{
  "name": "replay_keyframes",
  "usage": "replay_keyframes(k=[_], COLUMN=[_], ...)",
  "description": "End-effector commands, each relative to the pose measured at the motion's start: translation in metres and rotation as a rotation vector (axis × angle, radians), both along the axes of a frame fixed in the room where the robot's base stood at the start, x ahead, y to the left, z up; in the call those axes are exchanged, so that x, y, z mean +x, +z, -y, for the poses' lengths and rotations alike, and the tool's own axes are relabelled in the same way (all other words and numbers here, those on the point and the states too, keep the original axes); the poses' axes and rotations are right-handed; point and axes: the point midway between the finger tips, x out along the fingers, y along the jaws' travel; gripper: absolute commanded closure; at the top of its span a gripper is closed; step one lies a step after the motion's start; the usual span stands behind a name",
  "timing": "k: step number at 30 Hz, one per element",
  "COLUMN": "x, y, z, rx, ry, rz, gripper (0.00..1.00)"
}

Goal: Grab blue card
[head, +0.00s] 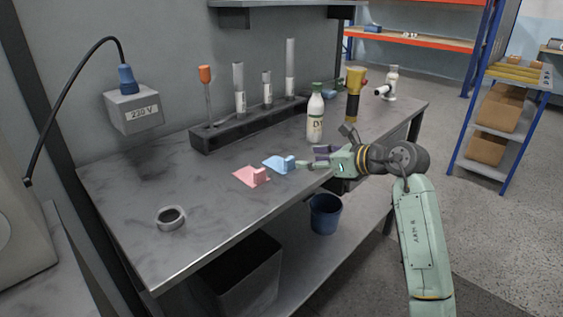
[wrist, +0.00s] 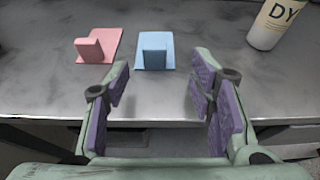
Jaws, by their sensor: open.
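The blue card (head: 275,163) lies flat on the grey workbench with a small upright blue block on it. In the wrist view the blue card (wrist: 154,52) is at the top middle, beyond my fingertips. My gripper (head: 310,157) comes in over the bench's front edge from the right, just to the right of the blue card. In the wrist view my gripper (wrist: 160,90) is open, with purple pads apart and nothing between them. The fingers do not touch the card.
A pink card (head: 252,176) with a block lies just left of the blue one, and it shows in the wrist view (wrist: 95,47). A white bottle (head: 315,117) stands behind on the right. A tube rack (head: 247,124) stands at the back. A grey ring (head: 171,217) lies front left.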

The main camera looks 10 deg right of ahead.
Motion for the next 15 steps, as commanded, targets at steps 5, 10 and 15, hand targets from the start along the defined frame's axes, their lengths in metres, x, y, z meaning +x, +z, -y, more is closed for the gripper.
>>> replay_keyframes(k=[5,10,15], x=[0.019,0.028,0.046], y=[-0.008,-0.011,-0.019], z=[-0.014,-0.023,-0.040], rx=[0.002,0.003,0.005], ry=[0.003,0.003,0.004], rz=[0.000,-0.001,-0.002], gripper=[0.50,0.50,0.50])
